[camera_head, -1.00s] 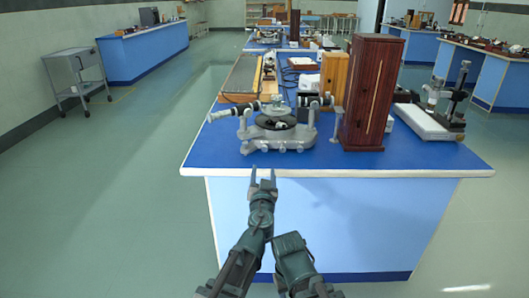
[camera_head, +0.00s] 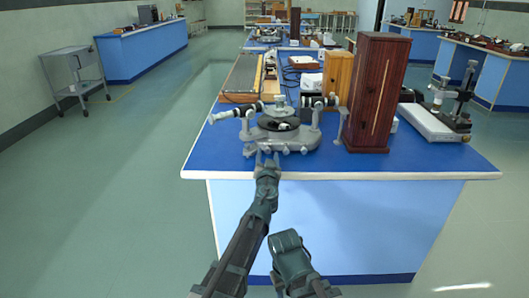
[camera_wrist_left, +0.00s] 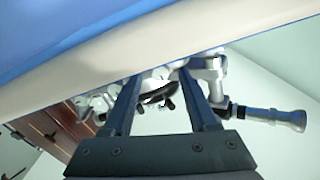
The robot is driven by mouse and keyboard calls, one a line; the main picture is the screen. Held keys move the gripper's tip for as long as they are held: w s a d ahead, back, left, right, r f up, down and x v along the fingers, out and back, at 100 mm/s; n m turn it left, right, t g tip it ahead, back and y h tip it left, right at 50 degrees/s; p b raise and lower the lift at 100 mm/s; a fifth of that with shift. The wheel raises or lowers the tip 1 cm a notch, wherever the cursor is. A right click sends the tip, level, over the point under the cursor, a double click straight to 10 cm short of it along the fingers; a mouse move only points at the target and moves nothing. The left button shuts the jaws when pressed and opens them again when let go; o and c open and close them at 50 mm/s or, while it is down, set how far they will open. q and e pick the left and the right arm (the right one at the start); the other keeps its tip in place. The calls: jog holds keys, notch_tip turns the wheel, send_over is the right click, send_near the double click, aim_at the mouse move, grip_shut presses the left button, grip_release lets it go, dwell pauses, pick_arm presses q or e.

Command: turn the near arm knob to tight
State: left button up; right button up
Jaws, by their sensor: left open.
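The grey spectrometer (camera_head: 278,136) stands near the front edge of the blue-topped bench, with a round dark table in its middle and an arm reaching out to each side. It also shows, tilted, in the left wrist view (camera_wrist_left: 215,68), with a black-and-grey tube to the right. Small dark knobs (camera_wrist_left: 169,103) show between the fingers there; I cannot tell which one is the near arm knob. My left gripper (camera_head: 267,158) is open and empty at the bench's front edge, just in front of the spectrometer's base. It also shows in the left wrist view (camera_wrist_left: 160,76).
The bench's pale front edge (camera_head: 400,176) runs close to my left gripper. A tall dark wooden box (camera_head: 372,95) stands right of the spectrometer, with a lighter wooden box (camera_head: 338,74) behind. A white-based microscope stand (camera_head: 430,124) is at the far right. The bench's front left is clear.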

pick_arm(q)
jog(key=shift+w, duration=0.95)
grip_shut()
